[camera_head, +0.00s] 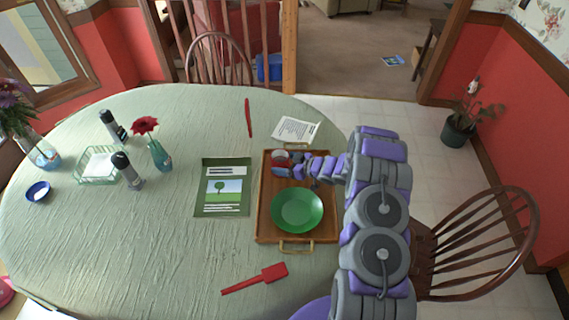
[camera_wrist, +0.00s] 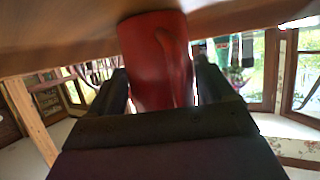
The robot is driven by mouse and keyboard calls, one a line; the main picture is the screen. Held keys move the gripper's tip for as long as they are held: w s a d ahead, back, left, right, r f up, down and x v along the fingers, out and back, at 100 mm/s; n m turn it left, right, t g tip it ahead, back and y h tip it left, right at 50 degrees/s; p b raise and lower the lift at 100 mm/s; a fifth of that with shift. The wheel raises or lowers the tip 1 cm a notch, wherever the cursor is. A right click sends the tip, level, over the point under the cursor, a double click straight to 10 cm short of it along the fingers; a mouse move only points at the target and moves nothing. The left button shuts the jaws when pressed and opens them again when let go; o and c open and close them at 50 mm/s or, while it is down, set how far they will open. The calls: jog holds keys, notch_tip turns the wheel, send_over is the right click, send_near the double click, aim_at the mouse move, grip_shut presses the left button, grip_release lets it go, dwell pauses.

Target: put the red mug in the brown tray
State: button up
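The red mug (camera_head: 280,157) is at the far left corner of the brown tray (camera_head: 262,226); whether its base touches the tray is hard to tell. My gripper (camera_head: 280,171) reaches it from the right, low over the tray. In the wrist view, which looks upside down, the red mug (camera_wrist: 158,60) stands between the two fingers of my gripper (camera_wrist: 163,85), with its handle towards the camera. The fingers appear to press against its sides. Brown wood (camera_wrist: 80,45) lies close against the mug's base end there.
A green plate (camera_head: 297,210) lies in the tray's near part. A green booklet (camera_head: 223,187) is left of the tray, a paper sheet (camera_head: 297,129) behind it, and a red spatula (camera_head: 256,279) in front. Bottles, a flower vase (camera_head: 159,154) and a basket stand further left.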

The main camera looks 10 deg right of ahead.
jog(key=shift+o, duration=1.4)
